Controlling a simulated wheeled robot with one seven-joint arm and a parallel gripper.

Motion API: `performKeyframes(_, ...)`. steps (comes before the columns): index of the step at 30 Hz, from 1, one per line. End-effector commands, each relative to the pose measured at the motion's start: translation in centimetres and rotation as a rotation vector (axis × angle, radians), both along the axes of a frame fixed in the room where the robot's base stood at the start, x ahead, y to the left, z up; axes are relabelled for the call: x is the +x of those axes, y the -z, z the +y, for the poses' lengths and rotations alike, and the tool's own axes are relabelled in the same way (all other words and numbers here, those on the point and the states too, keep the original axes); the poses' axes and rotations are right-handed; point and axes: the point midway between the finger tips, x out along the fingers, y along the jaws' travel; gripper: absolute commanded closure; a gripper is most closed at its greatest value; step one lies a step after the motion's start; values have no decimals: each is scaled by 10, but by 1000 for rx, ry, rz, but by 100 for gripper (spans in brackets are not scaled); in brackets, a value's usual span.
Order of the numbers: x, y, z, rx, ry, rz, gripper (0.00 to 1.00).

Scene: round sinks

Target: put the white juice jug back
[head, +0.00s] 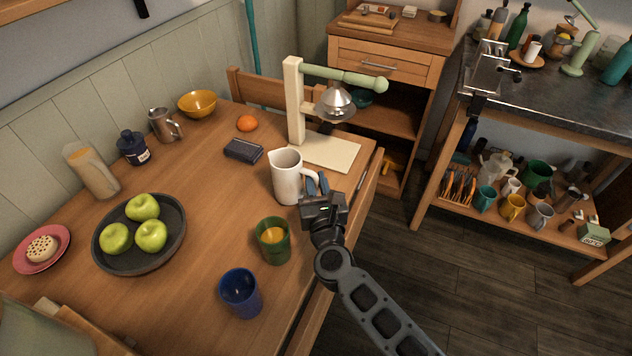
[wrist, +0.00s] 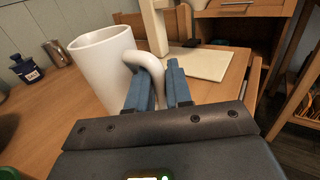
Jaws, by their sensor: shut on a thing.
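The white juice jug (head: 286,178) is upright at the right part of the wooden table, with its handle on the right. It also shows in the wrist view (wrist: 103,68), large and at the left. My gripper (head: 318,184) is at the jug's right side; in the wrist view its two blue fingers (wrist: 160,88) are on either side of the handle, shut on it. I cannot tell whether the jug's base touches the table.
A green cup of orange drink (head: 273,240) and a blue cup (head: 240,293) stand in front of the jug. A dark box (head: 243,151) and a bowl of green apples (head: 139,234) are to the left.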

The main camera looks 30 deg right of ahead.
Motion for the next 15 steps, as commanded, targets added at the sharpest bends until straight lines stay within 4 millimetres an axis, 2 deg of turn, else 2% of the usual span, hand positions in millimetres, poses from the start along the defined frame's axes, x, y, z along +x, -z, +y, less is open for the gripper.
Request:
performKeyframes(14, 0, 8, 0, 1, 0, -1, 100)
performKeyframes(15, 0, 7, 0, 1, 0, -1, 78)
